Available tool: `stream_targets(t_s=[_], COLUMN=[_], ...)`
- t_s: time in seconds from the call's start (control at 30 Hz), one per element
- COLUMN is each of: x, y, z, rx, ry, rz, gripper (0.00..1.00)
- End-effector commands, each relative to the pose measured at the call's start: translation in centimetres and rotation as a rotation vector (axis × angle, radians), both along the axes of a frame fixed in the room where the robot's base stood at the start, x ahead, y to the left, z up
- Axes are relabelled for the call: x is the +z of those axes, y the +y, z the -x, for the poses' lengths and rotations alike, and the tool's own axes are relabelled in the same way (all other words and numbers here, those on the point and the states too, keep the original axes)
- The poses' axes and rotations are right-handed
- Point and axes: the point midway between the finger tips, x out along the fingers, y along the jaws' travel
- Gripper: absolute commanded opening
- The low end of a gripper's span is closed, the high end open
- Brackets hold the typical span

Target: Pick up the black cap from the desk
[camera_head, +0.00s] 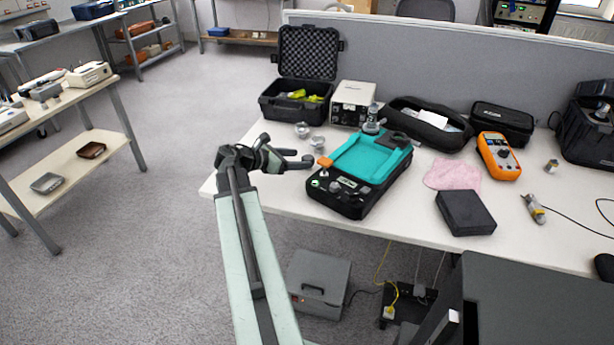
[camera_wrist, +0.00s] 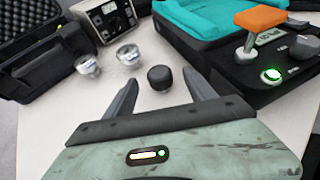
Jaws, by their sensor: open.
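The black cap (camera_wrist: 160,77) is a small, dark, round knob-like piece standing on the white desk (camera_wrist: 156,101). In the wrist view it lies ahead of my gripper (camera_wrist: 161,80), about level with the fingertips and between their lines. My gripper is open, with nothing held between its fingers. In the head view my gripper (camera_head: 300,159) hangs over the desk's left end, and I cannot clearly tell the cap apart from the dark fingers there.
A black device with a teal top (camera_head: 368,165) stands close on the right, with an orange-topped lever (camera_wrist: 261,20). Two metal pieces (camera_wrist: 128,55) (camera_wrist: 87,65) stand to the left of the cap. An open black case (camera_head: 300,80) and a cream instrument box (camera_head: 352,102) stand behind.

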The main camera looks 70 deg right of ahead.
Motion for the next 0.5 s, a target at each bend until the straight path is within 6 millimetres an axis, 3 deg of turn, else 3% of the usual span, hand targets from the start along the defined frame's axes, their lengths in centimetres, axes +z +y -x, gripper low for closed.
stream_targets(t_s=[0.5], x=[-1.5], y=[-2.6], z=[1.7], rx=[0.000], ry=[0.002], rz=[-0.001], gripper=[0.64])
